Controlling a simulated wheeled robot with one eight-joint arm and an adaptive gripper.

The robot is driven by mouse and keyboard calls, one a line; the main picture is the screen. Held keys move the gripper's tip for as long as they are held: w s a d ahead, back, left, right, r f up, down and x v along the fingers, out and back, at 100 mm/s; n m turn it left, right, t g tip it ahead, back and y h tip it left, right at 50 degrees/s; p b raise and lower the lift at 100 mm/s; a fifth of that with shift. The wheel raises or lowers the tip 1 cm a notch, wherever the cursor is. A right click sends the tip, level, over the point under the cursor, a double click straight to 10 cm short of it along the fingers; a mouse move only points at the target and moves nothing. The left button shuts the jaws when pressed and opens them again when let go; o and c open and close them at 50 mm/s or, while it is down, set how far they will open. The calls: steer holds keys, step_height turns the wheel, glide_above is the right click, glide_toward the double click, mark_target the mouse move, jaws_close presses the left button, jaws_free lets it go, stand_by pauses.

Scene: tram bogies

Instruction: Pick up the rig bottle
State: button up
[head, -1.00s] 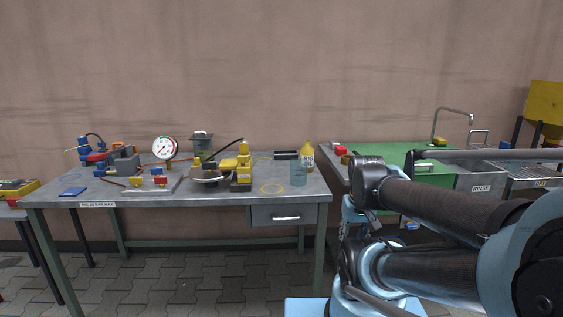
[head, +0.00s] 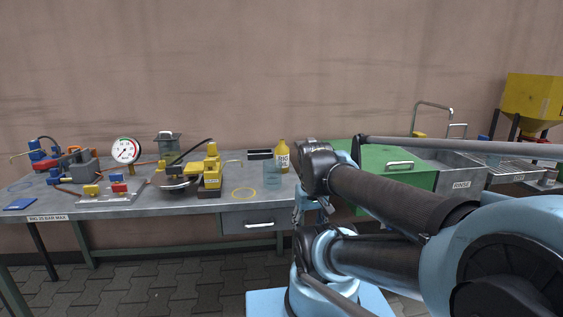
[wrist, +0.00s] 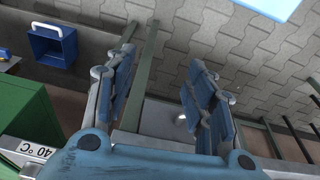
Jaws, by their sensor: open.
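The rig bottle (head: 283,157) is yellow with a pale label and stands upright toward the back right of the grey workbench (head: 130,222). A translucent bluish cylinder (head: 271,176) stands just in front of it, to its left. In the wrist view my gripper (wrist: 163,72) is open, with nothing between its blue-padded fingers. It points down past bench framing to the paved floor. The bottle does not show in the wrist view.
A pressure gauge (head: 126,150), a yellow device (head: 211,170) and a blue vise (head: 45,153) occupy the bench's left and middle. A green unit (head: 395,180) and a rinse basin (head: 462,184) stand to the right. A blue bin (wrist: 52,47) shows in the wrist view.

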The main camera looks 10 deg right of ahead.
mark_target(282, 140)
steer(key=w+d+r+n+h, duration=0.2)
steer(key=w+r+n+h, duration=0.2)
steer(key=w+r+n, duration=0.5)
steer(key=w+a+r+n+h, duration=0.1)
steer(key=w+a+r+n, duration=0.1)
steer(key=w, duration=0.4)
steer(key=w+a+r+n+t+h, duration=0.1)
steer(key=w+a+r+n+h, duration=0.1)
steer(key=w, duration=0.5)
steer(key=w+a+r+n+h, duration=0.2)
steer(key=w+a+r+n, duration=0.1)
steer(key=w, duration=0.3)
steer(key=shift+w+r+n+t, duration=0.2)
steer(key=shift+r+n+t, duration=0.1)
steer(key=shift+r+n, duration=0.5)
steer(key=w+a+r+n+t+h, duration=0.25)
steer(key=w+a+n, duration=0.25)
steer(key=w+a, duration=0.45)
steer(key=x, duration=1)
steer(key=s+x, duration=0.1)
steer(key=x, duration=0.4)
steer(key=shift+w+d+f, duration=0.2)
steer(key=shift+d, duration=0.2)
steer(key=shift+c, duration=0.4)
steer(key=shift+h, duration=0.25)
jaws_close()
